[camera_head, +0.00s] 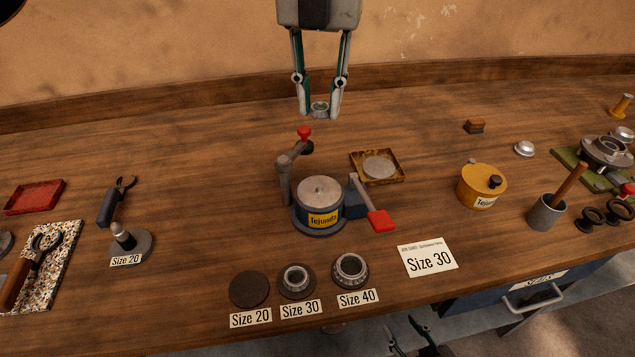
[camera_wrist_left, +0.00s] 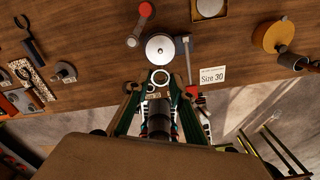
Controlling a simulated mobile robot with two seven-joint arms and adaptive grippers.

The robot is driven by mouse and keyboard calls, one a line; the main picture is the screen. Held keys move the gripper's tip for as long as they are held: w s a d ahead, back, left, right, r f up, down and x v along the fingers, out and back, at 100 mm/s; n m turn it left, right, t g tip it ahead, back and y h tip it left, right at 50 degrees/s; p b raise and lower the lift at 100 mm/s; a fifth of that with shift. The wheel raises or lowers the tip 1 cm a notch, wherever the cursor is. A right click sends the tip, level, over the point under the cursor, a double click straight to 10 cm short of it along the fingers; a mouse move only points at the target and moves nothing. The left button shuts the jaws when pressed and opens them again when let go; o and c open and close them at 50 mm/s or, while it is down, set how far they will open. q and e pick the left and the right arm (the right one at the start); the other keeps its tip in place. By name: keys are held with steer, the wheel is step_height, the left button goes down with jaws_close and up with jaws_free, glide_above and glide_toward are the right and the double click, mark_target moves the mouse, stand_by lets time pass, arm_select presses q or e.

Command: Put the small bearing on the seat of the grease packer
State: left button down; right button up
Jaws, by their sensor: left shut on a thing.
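My left gripper (camera_head: 320,110) is shut on the small bearing (camera_head: 320,109), a small metal ring, and holds it in the air, apart from the grease packer. In the left wrist view the bearing (camera_wrist_left: 160,77) sits between the fingertips, just below the packer's round seat. The grease packer (camera_head: 320,205) has a round grey seat (camera_head: 320,189), a red-knobbed crank arm at its left and a red-handled lever at its right. The seat is bare. My right gripper (camera_head: 408,325) shows partly at the bottom edge, its fingers apart and empty.
In front stand an empty Size 20 disc (camera_head: 249,289), a Size 30 bearing (camera_head: 296,279) and a Size 40 bearing (camera_head: 350,269). A Size 30 card (camera_head: 428,257) lies right of them. A tray (camera_head: 377,180) and a yellow pot (camera_head: 482,187) stand right of the packer.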

mark_target(319, 192)
arm_select(q)
step_height(319, 192, down, 17)
steer(key=shift+f, duration=0.2)
stand_by(0.3)
steer(key=shift+f, duration=0.15)
steer(key=c, duration=1.8)
jaws_free()
steer(key=shift+o, duration=0.2)
step_height(319, 192, up, 12)
steer(key=shift+r, duration=0.2)
